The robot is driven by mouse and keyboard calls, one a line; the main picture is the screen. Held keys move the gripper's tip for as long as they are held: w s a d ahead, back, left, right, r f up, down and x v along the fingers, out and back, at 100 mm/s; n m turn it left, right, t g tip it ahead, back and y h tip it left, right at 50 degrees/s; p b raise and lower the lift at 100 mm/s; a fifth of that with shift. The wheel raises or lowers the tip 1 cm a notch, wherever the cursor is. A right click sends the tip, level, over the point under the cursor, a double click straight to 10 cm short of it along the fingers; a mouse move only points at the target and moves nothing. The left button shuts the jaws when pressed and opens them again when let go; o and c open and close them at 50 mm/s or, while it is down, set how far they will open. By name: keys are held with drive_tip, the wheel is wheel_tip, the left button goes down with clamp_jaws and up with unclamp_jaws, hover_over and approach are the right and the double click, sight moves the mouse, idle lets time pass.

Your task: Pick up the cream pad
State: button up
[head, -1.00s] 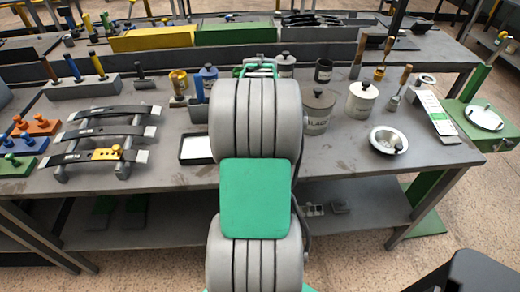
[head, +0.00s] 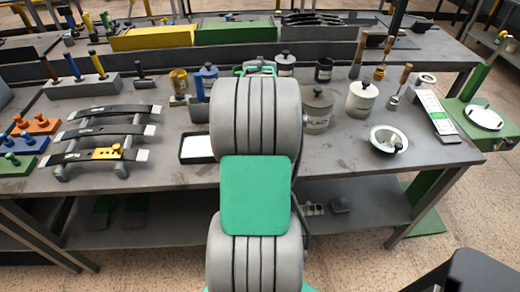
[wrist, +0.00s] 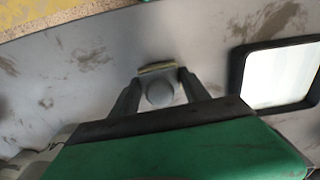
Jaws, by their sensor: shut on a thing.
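In the wrist view, my gripper (wrist: 160,88) has its two dark fingers on either side of a small grey piece with a round knob (wrist: 160,94) and a thin cream edge (wrist: 157,68). I take this to be the cream pad. The fingers are shut on it. It is over or on the grey bench top; I cannot tell if it is lifted. In the head view my arm hides the fingertips and the pad.
A black-framed white tray (wrist: 285,75) lies to the right in the wrist view; it also shows in the head view (head: 197,149). Canisters (head: 317,108) stand right of my arm. A round metal dish (head: 388,141) sits at right.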

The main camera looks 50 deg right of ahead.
drive_tip(key=shift+c, duration=1)
drive_tip(key=shift+r, duration=0.55)
drive_tip(key=w+a+r+b, duration=0.1)
drive_tip(key=w+a+r, duration=0.1)
drive_tip(key=a+r, duration=0.4)
drive_tip(key=w+a+r, duration=0.2)
drive_tip(key=a+r, duration=0.4)
drive_tip(key=a, duration=0.1)
drive_tip(key=shift+w+b, duration=0.35)
drive_tip(key=shift+b, duration=0.05)
